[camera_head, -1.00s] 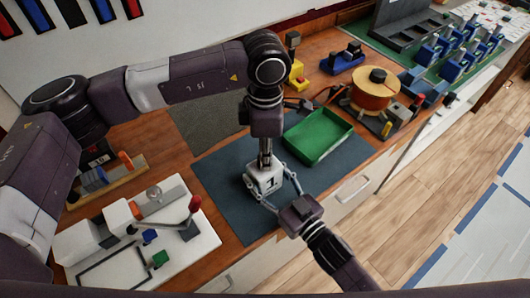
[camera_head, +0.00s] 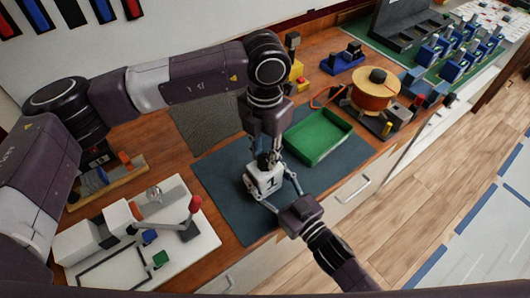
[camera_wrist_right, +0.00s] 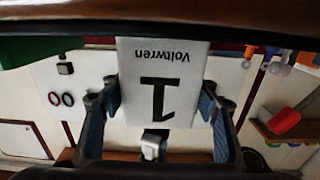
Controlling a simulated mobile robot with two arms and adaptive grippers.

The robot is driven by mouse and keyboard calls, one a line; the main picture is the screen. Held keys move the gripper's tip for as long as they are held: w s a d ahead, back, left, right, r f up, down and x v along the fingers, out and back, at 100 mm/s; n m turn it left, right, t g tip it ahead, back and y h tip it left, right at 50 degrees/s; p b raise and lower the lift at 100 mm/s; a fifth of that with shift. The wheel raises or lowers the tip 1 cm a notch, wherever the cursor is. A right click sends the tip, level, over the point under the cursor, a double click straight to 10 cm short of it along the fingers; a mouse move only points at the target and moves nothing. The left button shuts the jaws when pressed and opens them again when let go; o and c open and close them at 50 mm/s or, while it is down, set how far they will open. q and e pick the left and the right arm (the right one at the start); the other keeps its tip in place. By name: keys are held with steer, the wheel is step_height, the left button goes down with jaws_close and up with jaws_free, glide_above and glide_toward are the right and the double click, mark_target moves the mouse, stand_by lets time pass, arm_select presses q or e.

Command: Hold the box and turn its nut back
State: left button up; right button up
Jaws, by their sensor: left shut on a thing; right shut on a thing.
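The white box (camera_head: 266,187) with a black "1" on its face sits on the dark blue mat (camera_head: 224,202). My right gripper (camera_head: 270,190) comes in from the front right with its fingers shut on the box's two sides. The right wrist view shows the box (camera_wrist_right: 163,75) upside down, with "Voltwren" above the "1", between the fingers (camera_wrist_right: 160,108). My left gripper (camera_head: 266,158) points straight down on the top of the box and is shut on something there. The nut itself is hidden by the left gripper's fingers.
An empty green tray (camera_head: 318,138) stands right of the box. A white fixture board (camera_head: 185,240) with a red-knobbed lever lies to the left. A copper-coloured spool (camera_head: 375,90) and several small parts stand at the back right.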

mark_target(265, 156)
arm_select(q)
steer(key=shift+w+r+n, duration=0.1)
steer(key=shift+n, duration=0.5)
steer(key=o, duration=1.2)
steer(key=shift+c, duration=0.2)
step_height(265, 156, up, 12)
arm_select(e)
steer(key=o, duration=1.7)
steer(key=shift+c, duration=0.2)
